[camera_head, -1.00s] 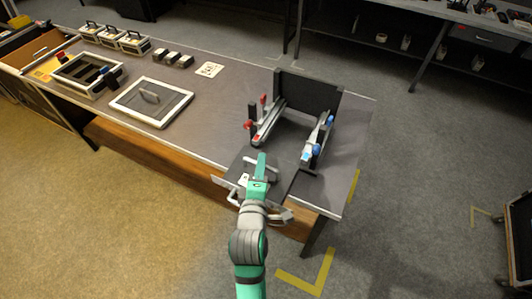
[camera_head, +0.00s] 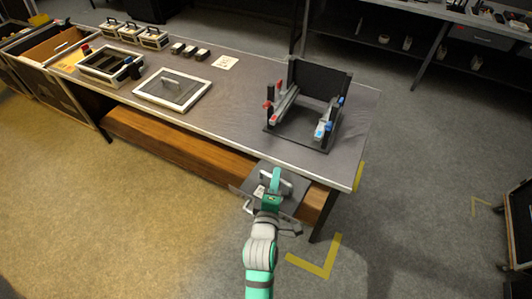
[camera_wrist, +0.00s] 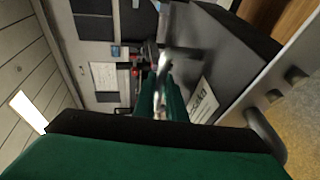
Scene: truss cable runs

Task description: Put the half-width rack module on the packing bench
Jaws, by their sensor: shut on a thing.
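The half-width rack module (camera_head: 289,188) is a dark grey box with a silver front plate, handle and a white label. It is held in front of the long bench's near edge, below the rack frame. In the wrist view the module (camera_wrist: 215,50) shows its dark side, label and pale front plate. My gripper (camera_head: 275,182) is shut on the module's handle; green fingers (camera_wrist: 165,100) close on it in the wrist view. Which surface is the packing bench I cannot tell.
A black rack frame (camera_head: 318,78) with red and blue clamps stands on the right end of the grey-topped bench (camera_head: 235,100). A framed panel (camera_head: 173,90), an open tray (camera_head: 110,66) and small boxes occupy its left part.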

